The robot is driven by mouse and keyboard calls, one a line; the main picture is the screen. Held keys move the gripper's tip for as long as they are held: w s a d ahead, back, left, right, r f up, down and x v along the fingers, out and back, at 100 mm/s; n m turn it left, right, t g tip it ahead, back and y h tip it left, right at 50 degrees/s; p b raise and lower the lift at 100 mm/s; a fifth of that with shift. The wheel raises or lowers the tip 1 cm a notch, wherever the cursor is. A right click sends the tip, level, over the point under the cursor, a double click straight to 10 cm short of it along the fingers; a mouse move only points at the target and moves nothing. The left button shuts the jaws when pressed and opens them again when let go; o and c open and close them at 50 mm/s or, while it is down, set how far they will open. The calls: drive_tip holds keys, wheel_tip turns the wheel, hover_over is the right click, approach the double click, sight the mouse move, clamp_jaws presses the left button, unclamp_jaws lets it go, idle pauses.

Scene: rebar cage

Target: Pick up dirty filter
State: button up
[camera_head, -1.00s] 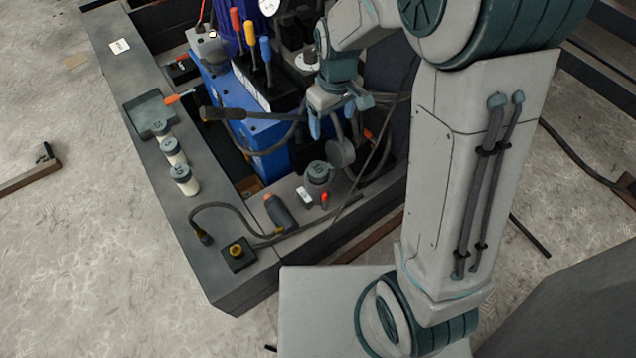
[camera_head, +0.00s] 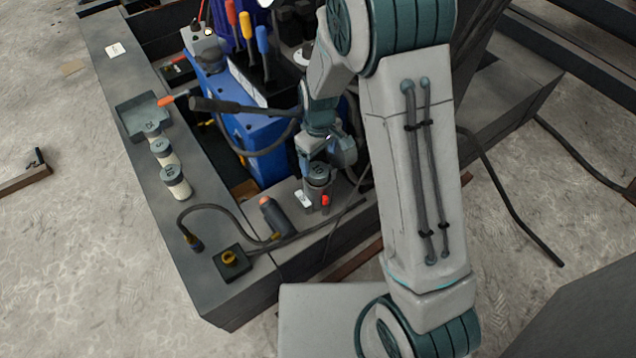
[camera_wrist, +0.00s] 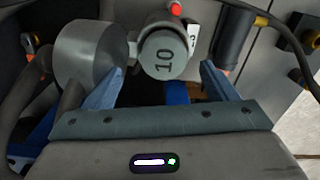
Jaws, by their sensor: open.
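The dirty filter appears to be the grey-capped cylinder marked 10 (camera_wrist: 165,56), upright in the corner of the dark frame. It also shows in the head view (camera_head: 318,176), partly under my gripper. In the wrist view my gripper (camera_wrist: 162,74) is open, its two blue-grey fingers to either side of the cap's near edge, with no clear contact. In the head view my gripper (camera_head: 317,152) is just above the cap. A round grey lid-like part (camera_wrist: 84,54) stands beside the filter, close to the left finger. The filter's lower body is hidden.
Several white cylinders with grey caps (camera_head: 174,183) stand on the frame's left ledge near a shallow grey tray (camera_head: 146,113). A dark orange-tipped handle (camera_head: 272,215) and a red button (camera_head: 326,200) are close by. A blue unit (camera_head: 252,140) with levers stands behind.

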sight(317, 169)
drive_tip(key=f+b, duration=0.1)
drive_tip(key=f, duration=0.2)
drive_tip(key=f+b, duration=0.1)
drive_tip(key=f, duration=0.1)
drive_tip(key=shift+s+a+b, duration=0.1)
drive_tip(key=shift+a+b, duration=0.2)
drive_tip(key=c, duration=1.5)
drive_tip(key=shift+r, duration=0.15)
